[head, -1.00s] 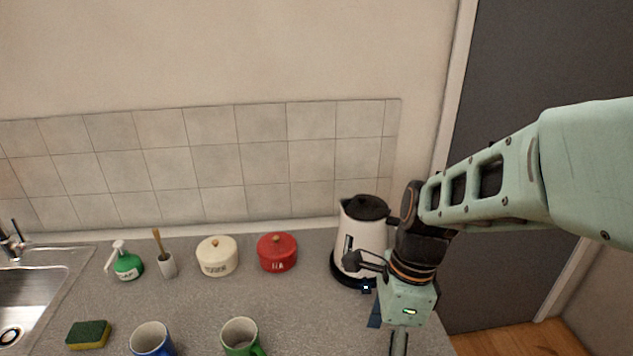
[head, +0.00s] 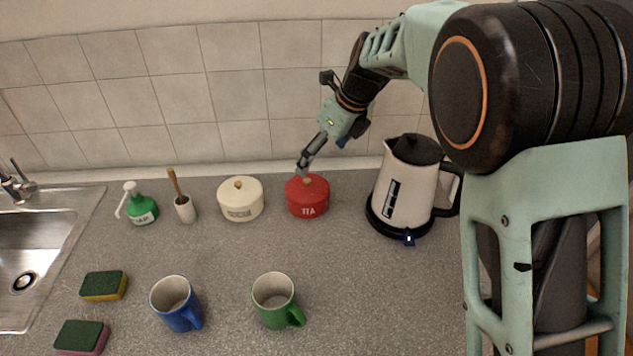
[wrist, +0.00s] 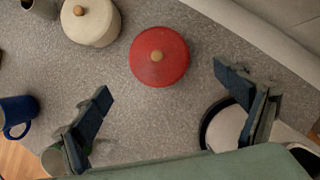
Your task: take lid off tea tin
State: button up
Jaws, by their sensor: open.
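The red tea tin (head: 307,208) stands on the counter against the tiled wall, with "TEA" on its front. Its red lid (wrist: 172,72) sits on top with a small round wooden knob (wrist: 157,56); both are seen from above in the wrist view. My gripper (head: 304,166) is above the tin in the head view, its tips close to the knob. In the wrist view my gripper (wrist: 163,82) has its fingers spread wide with nothing between them. The tin lies just beyond the line between the fingertips.
A cream sugar tin (head: 241,205) stands left of the tea tin, and a kettle (head: 406,185) on its base stands to the right. A blue mug (head: 176,303) and green mug (head: 274,302) stand in front. Brush holder, green soap bottle (head: 141,212) and sponges are further left.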

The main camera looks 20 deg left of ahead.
aim_at(309, 181)
jog(key=x, duration=0.5)
jog(key=p+x, duration=0.1)
jog(key=x, duration=0.4)
jog(key=shift+s, duration=0.2)
jog(key=shift+c, duration=0.6)
